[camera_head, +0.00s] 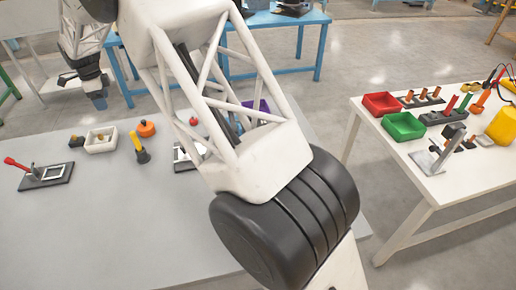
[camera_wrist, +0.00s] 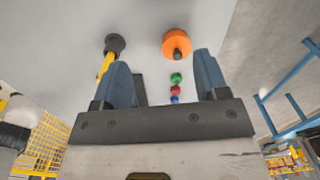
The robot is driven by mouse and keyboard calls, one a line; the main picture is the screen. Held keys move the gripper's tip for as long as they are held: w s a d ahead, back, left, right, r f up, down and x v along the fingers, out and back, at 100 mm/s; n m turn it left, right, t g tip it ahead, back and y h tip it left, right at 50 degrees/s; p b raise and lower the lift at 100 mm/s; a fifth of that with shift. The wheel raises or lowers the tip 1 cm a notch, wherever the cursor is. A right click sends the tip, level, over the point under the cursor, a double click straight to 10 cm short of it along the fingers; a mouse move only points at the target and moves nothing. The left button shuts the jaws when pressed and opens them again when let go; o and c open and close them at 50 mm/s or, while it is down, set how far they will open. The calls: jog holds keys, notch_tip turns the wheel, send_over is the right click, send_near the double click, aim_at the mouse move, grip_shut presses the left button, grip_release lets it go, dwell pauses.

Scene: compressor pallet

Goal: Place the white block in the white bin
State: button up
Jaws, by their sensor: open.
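The white bin (camera_head: 100,147) stands on the grey table at left in the head view; something small and pale seems to lie inside. I cannot pick out a white block in either view. My gripper (camera_head: 97,101) shows at upper left in the head view, pointing down near the table's far edge, apart from the bin. In the wrist view its two blue fingers (camera_wrist: 160,82) are spread, with nothing held between them. The white bin does not show in the wrist view.
An orange round part (camera_head: 146,129) and a black-and-yellow part (camera_head: 141,150) stand right of the bin. A red-handled clamp (camera_head: 45,177) lies at left. My arm hides the table's right part. A white table (camera_head: 440,185) with red and green bins is at right.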

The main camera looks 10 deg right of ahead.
jog(key=s+d+r+n, duration=0.3)
jog(key=s+d+r, duration=0.3)
jog(key=d, duration=0.5)
jog(key=s+d+r+n+t, duration=0.1)
jog(key=s+d+r+n, duration=0.1)
jog(key=s+d+r, duration=0.65)
jog(key=s+d+r+n, duration=0.3)
jog(key=s+d, duration=0.2)
jog(key=d, duration=0.8)
jog(key=s+d+f+n, duration=0.1)
jog(key=s+d+n, duration=0.1)
jog(key=s+d, duration=0.4)
jog(key=s+d+f+n+t, duration=0.1)
jog(key=s+d, duration=0.5)
jog(key=s, duration=0.9)
jog(key=s+d+f+n, duration=0.3)
jog(key=s+d+n, duration=0.2)
jog(key=s, duration=0.6)
jog(key=shift+s+d, duration=0.35)
jog(key=shift+d, duration=0.7)
